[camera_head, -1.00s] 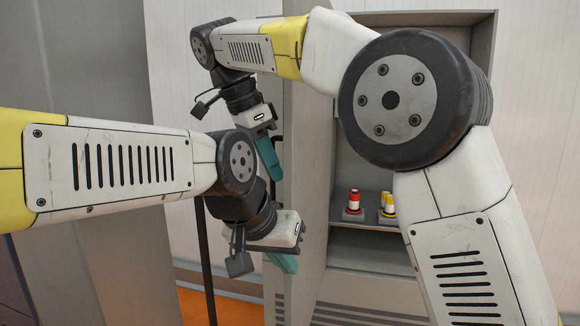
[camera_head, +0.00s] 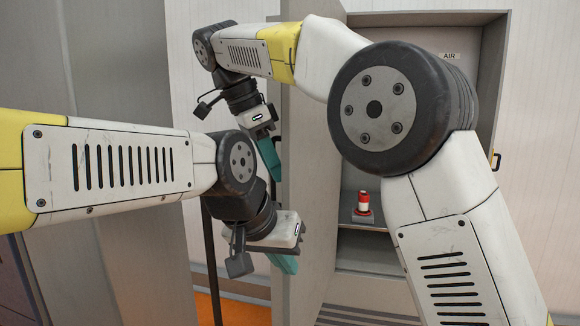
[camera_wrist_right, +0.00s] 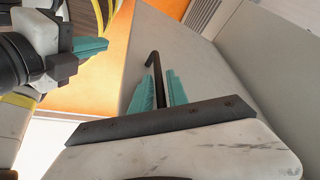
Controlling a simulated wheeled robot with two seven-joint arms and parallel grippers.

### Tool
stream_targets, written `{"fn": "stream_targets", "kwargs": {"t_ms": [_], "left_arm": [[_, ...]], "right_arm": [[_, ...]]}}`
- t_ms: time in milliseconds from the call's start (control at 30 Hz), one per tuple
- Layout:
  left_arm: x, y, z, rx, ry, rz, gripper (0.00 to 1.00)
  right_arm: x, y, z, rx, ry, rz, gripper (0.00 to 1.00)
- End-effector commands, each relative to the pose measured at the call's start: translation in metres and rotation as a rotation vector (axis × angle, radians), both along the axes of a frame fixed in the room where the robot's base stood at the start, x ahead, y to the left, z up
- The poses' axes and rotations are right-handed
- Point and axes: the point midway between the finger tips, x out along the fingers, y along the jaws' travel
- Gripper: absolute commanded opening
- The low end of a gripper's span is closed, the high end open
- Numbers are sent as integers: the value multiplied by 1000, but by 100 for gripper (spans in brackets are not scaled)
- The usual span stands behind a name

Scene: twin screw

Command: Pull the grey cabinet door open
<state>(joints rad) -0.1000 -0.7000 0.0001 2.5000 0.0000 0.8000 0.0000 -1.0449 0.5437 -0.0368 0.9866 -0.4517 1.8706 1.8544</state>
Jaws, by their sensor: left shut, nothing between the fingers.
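The grey cabinet door (camera_head: 309,170) stands swung open at the left of the cabinet (camera_head: 487,100), whose inside shows in the head view. My right gripper (camera_head: 272,165), the upper one, is at the door's outer side. In the right wrist view its teal fingers (camera_wrist_right: 160,92) are closed on both sides of the black bar handle (camera_wrist_right: 154,62), with the hooked end above the fingertips. My left gripper (camera_head: 287,264), the lower one, is shut and empty beside the door's lower part. Its teal fingers also show in the right wrist view (camera_wrist_right: 90,46).
A red and white cylinder (camera_head: 363,202) stands on a shelf inside the cabinet. My right arm hides much of the opening. A grey panel (camera_head: 130,250) stands at the left, behind my left arm. Orange floor (camera_head: 235,310) shows below.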

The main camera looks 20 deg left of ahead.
Motion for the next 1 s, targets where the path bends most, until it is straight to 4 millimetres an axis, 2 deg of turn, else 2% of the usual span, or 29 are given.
{"fn": "stream_targets", "kwargs": {"t_ms": [267, 600, 867, 1000], "left_arm": [[0, 0, 0, 0, 0, 0, 0], [0, 0, 0, 0, 0, 0, 0], [0, 0, 0, 0, 0, 0, 0], [0, 0, 0, 0, 0, 0, 0]], "right_arm": [[0, 1, 6, 2, -1, 2, 20], [0, 1, 35, 1, -1, -1, 20], [-28, -12, 39, 0, 1, 4, 20], [-51, -22, 42, 1, 2, 6, 20]]}}
